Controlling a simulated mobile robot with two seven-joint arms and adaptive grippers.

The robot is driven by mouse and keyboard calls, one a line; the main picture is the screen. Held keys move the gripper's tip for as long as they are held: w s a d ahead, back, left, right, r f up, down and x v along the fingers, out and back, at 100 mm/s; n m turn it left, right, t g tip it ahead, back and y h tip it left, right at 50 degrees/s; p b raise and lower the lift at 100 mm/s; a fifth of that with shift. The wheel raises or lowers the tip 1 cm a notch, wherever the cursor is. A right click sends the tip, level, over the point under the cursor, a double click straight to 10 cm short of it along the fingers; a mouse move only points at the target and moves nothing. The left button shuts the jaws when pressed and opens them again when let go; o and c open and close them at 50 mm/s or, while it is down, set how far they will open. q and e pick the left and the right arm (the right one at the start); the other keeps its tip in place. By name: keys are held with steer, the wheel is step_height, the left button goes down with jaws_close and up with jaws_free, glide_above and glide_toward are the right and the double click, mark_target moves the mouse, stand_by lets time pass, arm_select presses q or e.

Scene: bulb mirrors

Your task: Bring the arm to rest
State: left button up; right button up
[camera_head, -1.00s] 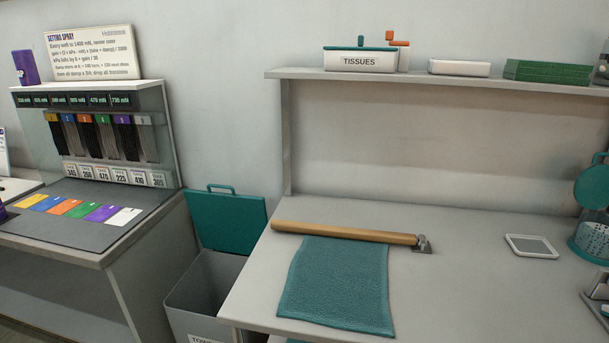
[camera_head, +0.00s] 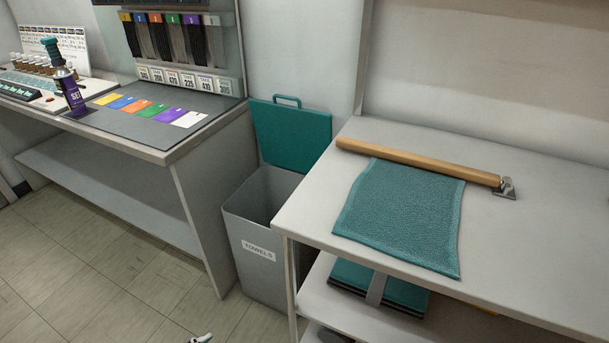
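A wooden roller (camera_head: 420,162) with a metal end bracket lies along the towel's back edge. A grey towel bin (camera_head: 258,240) with its teal lid (camera_head: 291,135) raised stands left of this table.
The left bench (camera_head: 165,140) holds coloured cards, a dark bottle (camera_head: 70,92) and a rack of small vials. Folded teal towels (camera_head: 385,290) lie on the shelf under the right table. The floor (camera_head: 100,260) in front of the left bench is clear.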

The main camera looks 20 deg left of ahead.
arm_select(q)
steer(key=w+d+f+n+t+h+b, duration=0.1)
steer(key=d+f+n+t+h+b, duration=0.25)
steer(key=d, duration=0.65)
step_height(320, 180, up, 7)
steer(key=w+a+m+p, duration=0.1)
steer(key=w+a+p, duration=0.1)
steer(key=p, duration=0.7)
arm_select(e)
step_height(320, 180, up, 5)
steer(key=w, duration=0.2)
arm_select(q)
steer(key=shift+g+y, duration=0.35)
steer(key=shift+g, duration=0.3)
steer(key=s+p, duration=0.1)
steer(key=p, duration=0.1)
steer(key=s+a+f+p, duration=0.1)
steer(key=p, duration=0.1)
steer(key=s+a+p, duration=0.1)
steer(key=p, duration=0.2)
steer(key=shift+s+a+f, duration=0.1)
steer(key=shift+s+f, duration=0.15)
steer(key=shift+s, duration=0.1)
arm_select(e)
steer(key=shift+g, duration=0.4)
steer(key=s, duration=0.1)
steer(key=s+d, duration=0.1)
steer(key=s, duration=0.1)
steer(key=s+f, duration=0.1)
steer(key=shift+s+d, duration=0.15)
